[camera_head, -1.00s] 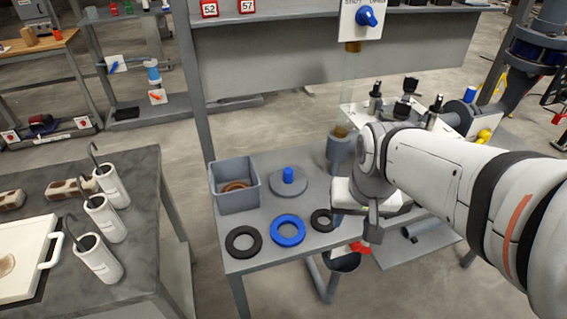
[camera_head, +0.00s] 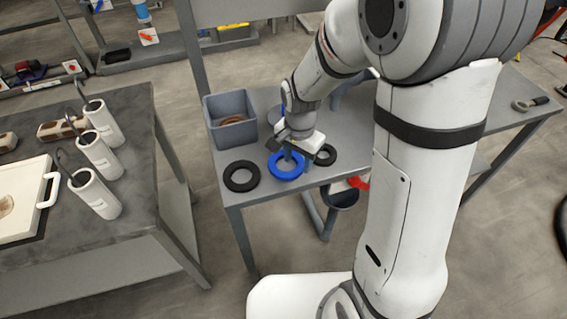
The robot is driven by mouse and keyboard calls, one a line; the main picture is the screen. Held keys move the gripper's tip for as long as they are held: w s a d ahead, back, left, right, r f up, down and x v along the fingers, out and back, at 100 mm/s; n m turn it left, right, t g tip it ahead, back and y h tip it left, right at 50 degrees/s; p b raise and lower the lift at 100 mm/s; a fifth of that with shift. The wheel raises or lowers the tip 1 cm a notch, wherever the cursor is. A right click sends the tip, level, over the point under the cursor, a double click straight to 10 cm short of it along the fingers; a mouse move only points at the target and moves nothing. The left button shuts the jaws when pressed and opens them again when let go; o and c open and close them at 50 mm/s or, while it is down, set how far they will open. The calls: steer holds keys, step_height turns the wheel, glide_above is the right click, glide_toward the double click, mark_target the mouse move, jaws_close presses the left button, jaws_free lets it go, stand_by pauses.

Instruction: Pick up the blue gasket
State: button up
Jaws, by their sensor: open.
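The blue gasket (camera_head: 284,172) is a ring lying flat on the grey table near its front edge. My gripper (camera_head: 288,157) is directly over it, pointing down, with its fingers at the ring's back part and centre. The gripper is open. I cannot tell whether the fingers touch the gasket or reach into its hole. Part of the ring's back side is hidden by the gripper.
A large black ring (camera_head: 241,176) lies left of the blue gasket and a smaller black ring (camera_head: 325,155) lies close on its right. A grey bin (camera_head: 230,119) stands behind. A side bench (camera_head: 150,207) with white canisters is at the left.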

mark_target(297, 171)
step_height(297, 171, down, 4)
steer(key=shift+r, duration=0.15)
jaws_close()
stand_by(0.4)
